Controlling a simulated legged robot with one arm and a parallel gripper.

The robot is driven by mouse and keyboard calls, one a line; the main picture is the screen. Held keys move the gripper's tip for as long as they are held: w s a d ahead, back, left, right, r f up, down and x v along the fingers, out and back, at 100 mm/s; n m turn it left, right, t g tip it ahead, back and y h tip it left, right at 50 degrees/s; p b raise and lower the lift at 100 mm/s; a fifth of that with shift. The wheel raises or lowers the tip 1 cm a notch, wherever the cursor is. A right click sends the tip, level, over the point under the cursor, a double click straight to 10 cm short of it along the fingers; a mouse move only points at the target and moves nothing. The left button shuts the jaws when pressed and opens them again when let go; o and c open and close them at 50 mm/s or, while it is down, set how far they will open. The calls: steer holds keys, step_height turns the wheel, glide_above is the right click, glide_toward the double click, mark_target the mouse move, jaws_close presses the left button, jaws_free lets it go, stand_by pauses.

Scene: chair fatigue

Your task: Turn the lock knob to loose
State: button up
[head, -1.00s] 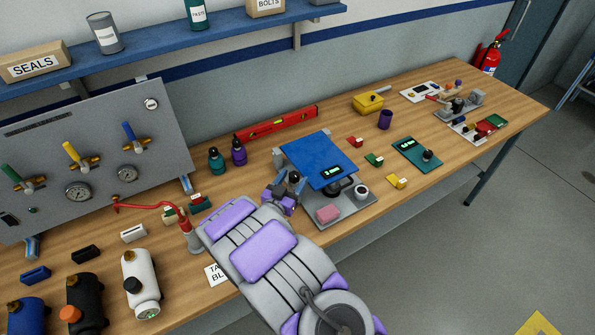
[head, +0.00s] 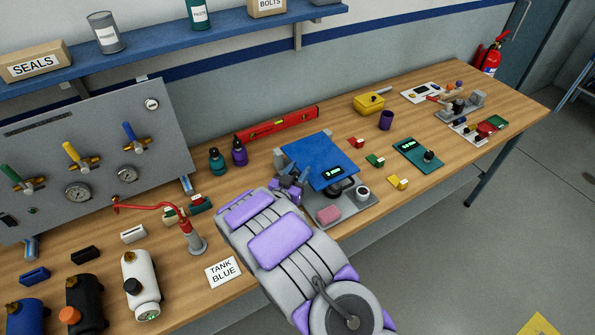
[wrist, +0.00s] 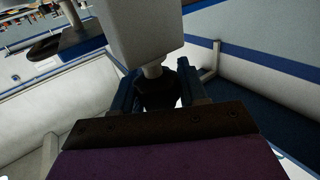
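A machine with a tilted blue plate (head: 318,158) and a small green display stands on a grey base (head: 352,208) on the bench. In the wrist view, a black knob (wrist: 155,92) on a short pale stem sits under a light grey block (wrist: 140,35). I take this to be the lock knob; its setting is not readable. My gripper (head: 290,174) is at the plate's left side in the head view. In the wrist view, its two blue fingers stand on either side of the knob, very close. I cannot tell whether they press on it. The head view mostly hides the knob.
A red-hosed stand (head: 194,240) is left of my arm. Small coloured blocks lie to the right.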

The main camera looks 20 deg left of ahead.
steer(key=c, duration=0.4)
steer(key=shift+a+n+y, duration=0.1)
steer(key=shift+n+y, duration=0.3)
steer(key=shift+y, duration=0.2)
steer(key=n+y+b, duration=0.1)
steer(key=y, duration=0.1)
steer(key=n+y+b, duration=0.1)
steer(key=n+y, duration=0.1)
steer(key=y, duration=0.1)
steer(key=shift+a+f+n+y, duration=0.1)
steer(key=shift+a+n+y, duration=0.05)
steer(key=shift+n+y, duration=0.15)
steer(key=n+g+y, duration=0.1)
steer(key=y, duration=0.1)
steer(key=n+g+y, duration=0.1)
steer(key=y, duration=0.1)
steer(key=n+g+y+p, duration=0.1)
steer(key=n+y, duration=0.1)
steer(key=shift+s+a, duration=0.1)
steer(key=shift+a, duration=0.2)
steer(key=n+g+y, duration=0.2)
steer(key=g, duration=0.1)
steer(key=n+g+y+p, duration=0.1)
steer(key=n+y, duration=0.1)
steer(key=shift+s+a, duration=0.25)
steer(key=shift+s+a+n+g+y, duration=0.15)
steer(key=shift+n+g+y, duration=0.5)
steer(key=shift+g, duration=0.55)
steer(key=shift+n+g, duration=0.25)
steer(key=shift+g, duration=0.05)
